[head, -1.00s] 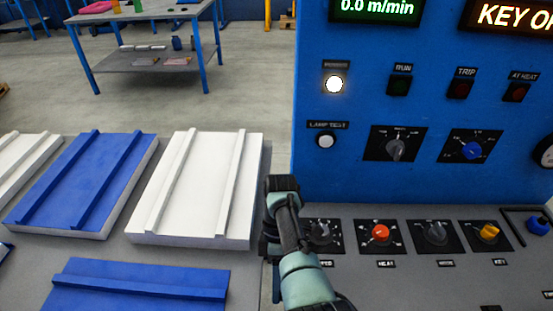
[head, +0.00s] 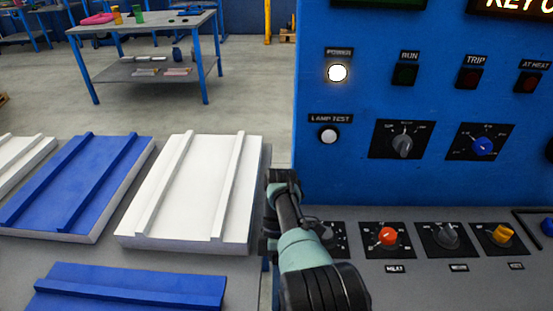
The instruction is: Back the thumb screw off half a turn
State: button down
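No part that I can surely call the thumb screw shows in the head view. A blue piece (head: 547,228) at the right edge of the console is cut off by the frame, and I cannot tell what it is. My arm rises from the bottom middle and bends beside the console's left end. The fingers of my gripper do not show, so I cannot see whether it is open or holds anything. My arm hides part of the leftmost console knob.
The sloping console carries a red knob (head: 387,236), a grey knob (head: 447,236) and a yellow knob (head: 502,233). Behind it stands a blue panel (head: 335,175) with lamps and dials. White (head: 200,190) and blue (head: 85,185) ribbed panels lie left. A workbench (head: 150,25) stands behind.

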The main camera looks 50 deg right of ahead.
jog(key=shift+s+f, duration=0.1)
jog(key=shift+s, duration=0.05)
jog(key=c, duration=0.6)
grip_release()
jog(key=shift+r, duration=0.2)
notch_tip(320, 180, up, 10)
jog(key=p, duration=1)
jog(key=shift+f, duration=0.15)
